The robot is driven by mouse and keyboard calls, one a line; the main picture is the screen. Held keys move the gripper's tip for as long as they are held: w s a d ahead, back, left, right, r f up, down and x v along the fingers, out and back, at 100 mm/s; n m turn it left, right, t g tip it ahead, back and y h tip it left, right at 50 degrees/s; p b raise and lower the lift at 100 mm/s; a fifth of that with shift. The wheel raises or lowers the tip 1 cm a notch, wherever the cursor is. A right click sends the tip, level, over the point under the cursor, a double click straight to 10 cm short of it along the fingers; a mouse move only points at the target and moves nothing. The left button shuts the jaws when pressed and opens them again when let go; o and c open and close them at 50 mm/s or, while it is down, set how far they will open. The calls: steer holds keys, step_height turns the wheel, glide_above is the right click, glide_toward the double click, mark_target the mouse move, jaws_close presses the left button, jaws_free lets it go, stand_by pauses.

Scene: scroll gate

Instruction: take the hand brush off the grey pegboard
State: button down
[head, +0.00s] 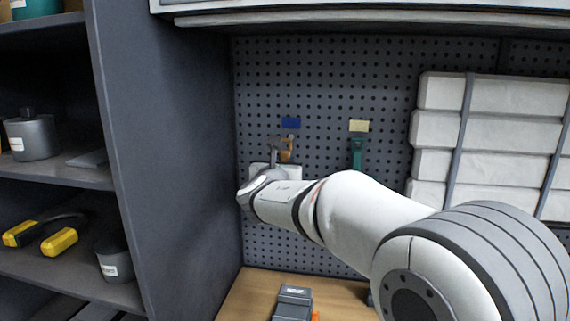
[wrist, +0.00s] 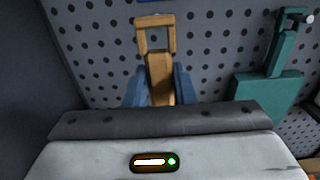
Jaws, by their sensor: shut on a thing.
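The hand brush shows as a tan wooden handle (wrist: 159,75) with an open rectangular loop at its top, in the wrist view. My gripper (wrist: 160,88) has its blue-grey fingers on both sides of the handle and is shut on it. The lower part of the brush is hidden behind my gripper. In the head view the tan handle (head: 287,149) shows small beside my gripper (head: 280,152), below a blue label. The grey pegboard (head: 330,75) is right behind. I cannot tell whether the loop is still on a peg.
A teal tool (wrist: 268,90) hangs on a peg close to the right, under a yellow label (head: 359,126). A dark side panel (head: 170,150) stands close on the left. Strapped white packs (head: 490,135) are at right. A grey item (head: 293,303) lies on the wooden worktop (head: 245,297) below.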

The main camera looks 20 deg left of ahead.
steer(key=shift+s, duration=0.35)
